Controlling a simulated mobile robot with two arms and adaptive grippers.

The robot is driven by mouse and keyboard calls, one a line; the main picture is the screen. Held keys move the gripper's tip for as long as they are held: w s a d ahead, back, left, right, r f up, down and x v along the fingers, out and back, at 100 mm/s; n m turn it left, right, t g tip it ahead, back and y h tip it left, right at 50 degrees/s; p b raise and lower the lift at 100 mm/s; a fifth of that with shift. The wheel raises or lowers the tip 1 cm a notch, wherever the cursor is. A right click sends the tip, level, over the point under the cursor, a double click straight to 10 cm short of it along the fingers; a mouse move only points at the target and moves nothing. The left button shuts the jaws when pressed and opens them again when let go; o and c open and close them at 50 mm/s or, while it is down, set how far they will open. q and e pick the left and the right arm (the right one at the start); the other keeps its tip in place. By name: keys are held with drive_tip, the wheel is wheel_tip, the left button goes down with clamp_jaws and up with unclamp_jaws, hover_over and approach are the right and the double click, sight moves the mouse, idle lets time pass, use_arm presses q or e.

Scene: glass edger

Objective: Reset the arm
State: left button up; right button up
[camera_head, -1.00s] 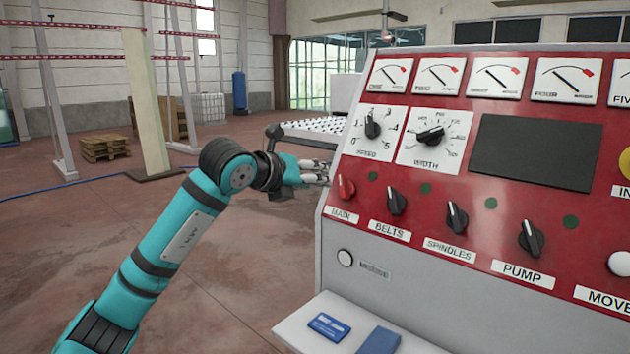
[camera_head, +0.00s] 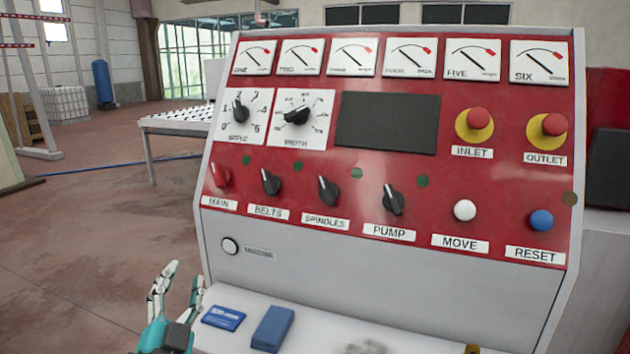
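My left gripper (camera_head: 182,282) shows at the lower left with its fingers pointing up and spread apart. It is open, with nothing between the fingers. It is left of the grey shelf of the control console (camera_head: 330,268), below the red panel and apart from the knobs. The red MAIN knob (camera_head: 220,175) is on the panel's left, and the black BELTS knob (camera_head: 270,181) is beside it. My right gripper is not in view.
A blue card (camera_head: 223,317) and a blue block (camera_head: 272,328) lie on the console shelf. The INLET (camera_head: 474,121) and OUTLET (camera_head: 554,124) buttons stick out at the panel's right. A roller table (camera_head: 180,123) stands behind at left. Open floor lies left.

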use_arm(q)
drive_tip(key=s+a+f+n+g+y, duration=0.1)
drive_tip(key=s+f+n+g, duration=0.15)
drive_tip(key=f, duration=0.35)
drive_tip(key=s+a+f+n+g+y, duration=0.1)
drive_tip(key=s+a+f+n+g, duration=0.15)
drive_tip(key=f, duration=0.45)
drive_tip(key=s+d+f+g+h, duration=0.2)
drive_tip(key=s+d+f+g, duration=0.1)
drive_tip(key=s+f+g, duration=0.55)
drive_tip(key=s+d+f+g+h, duration=0.2)
drive_tip(key=s+f+g, duration=0.3)
drive_tip(key=s+f, duration=0.7)
drive_tip(key=s+f+g, duration=0.1)
drive_tip(key=s+f, duration=0.1)
drive_tip(key=f, duration=0.9)
drive_tip(key=s+f, duration=0.2)
drive_tip(key=f, duration=1)
drive_tip(key=s+a+f+g, duration=0.1)
drive_tip(key=s+a+f, duration=0.1)
drive_tip(key=s+f, duration=1.5)
drive_tip(key=shift+s+a+f, duration=0.15)
drive_tip(key=shift+f, duration=0.2)
